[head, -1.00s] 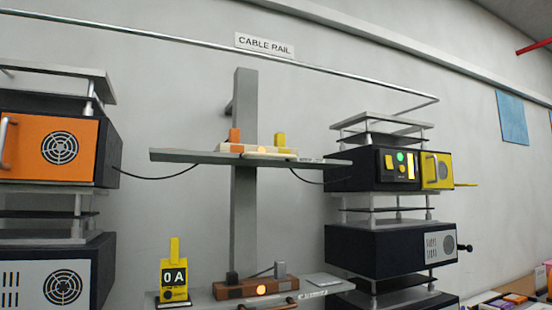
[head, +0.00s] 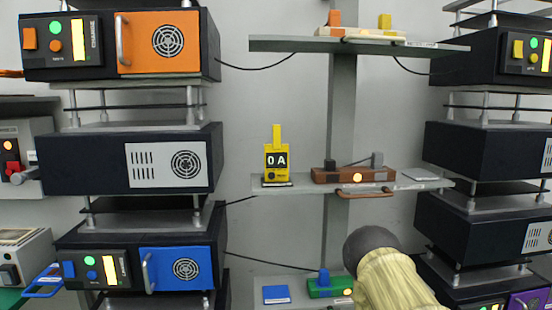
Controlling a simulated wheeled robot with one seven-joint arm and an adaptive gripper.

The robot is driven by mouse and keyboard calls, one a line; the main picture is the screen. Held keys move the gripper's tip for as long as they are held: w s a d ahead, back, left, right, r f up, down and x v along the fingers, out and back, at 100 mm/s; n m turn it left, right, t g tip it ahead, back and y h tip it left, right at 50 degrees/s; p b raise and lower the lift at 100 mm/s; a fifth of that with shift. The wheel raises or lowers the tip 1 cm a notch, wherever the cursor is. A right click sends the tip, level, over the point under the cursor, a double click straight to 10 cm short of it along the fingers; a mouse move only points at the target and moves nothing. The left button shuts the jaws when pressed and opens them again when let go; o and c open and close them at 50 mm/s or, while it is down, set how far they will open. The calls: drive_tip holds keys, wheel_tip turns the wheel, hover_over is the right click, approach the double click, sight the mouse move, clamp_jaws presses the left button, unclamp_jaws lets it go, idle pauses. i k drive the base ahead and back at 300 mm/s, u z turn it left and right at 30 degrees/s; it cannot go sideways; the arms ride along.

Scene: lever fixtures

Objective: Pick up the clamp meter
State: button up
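The yellow clamp meter (head: 277,162), with a dark display reading "0 A" and a narrow yellow upright piece on top, stands upright near the left end of the middle grey shelf (head: 416,185). Nothing is touching it from my side. A beige and dark grey rounded part at the lower right looks like my arm, below and to the right of the meter. No gripper fingers show, so I cannot see my gripper.
A brown block with a lit button (head: 353,176) sits right of the meter. A green block (head: 322,290) and blue plate (head: 276,294) lie on the lower shelf. Equipment racks stand left (head: 125,160) and right (head: 485,150). Wall space left of the meter is clear.

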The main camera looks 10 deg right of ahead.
sight(277, 154)
drive_tip(key=z, duration=1.7)
drive_tip(key=k, duration=0.95)
drive_tip(key=u, duration=1.65)
drive_tip(key=i, duration=0.5)
